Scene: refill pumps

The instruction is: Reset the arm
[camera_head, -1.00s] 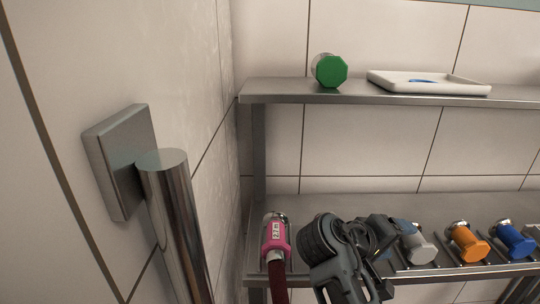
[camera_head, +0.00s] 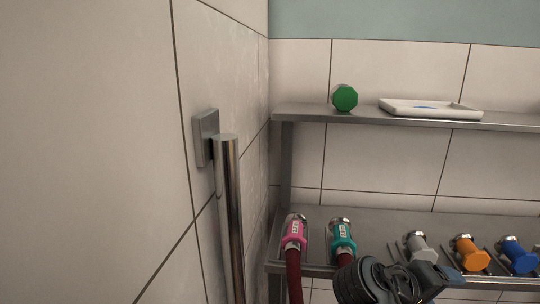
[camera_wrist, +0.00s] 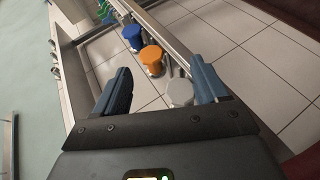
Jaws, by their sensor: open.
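My gripper shows in the wrist view (camera_wrist: 160,95) with its two blue-grey fingers spread wide and nothing between them touching. My arm's dark wrist end is at the bottom of the head view, in front of the lower shelf. Beyond the fingers in the wrist view are a grey pump fitting (camera_wrist: 180,92), an orange one (camera_wrist: 151,58) and a blue one (camera_wrist: 132,36). In the head view, a pink nozzle (camera_head: 294,233) and a teal nozzle (camera_head: 342,238), each with a dark red hose, rest on the lower shelf (camera_head: 385,222).
The upper shelf (camera_head: 400,119) holds a green octagonal cap (camera_head: 345,98) and a white tray (camera_head: 440,112) with something blue in it. A vertical metal bar (camera_head: 228,210) stands by the left wall. The grey (camera_head: 418,246), orange (camera_head: 469,252) and blue (camera_head: 518,254) fittings line the lower shelf's right.

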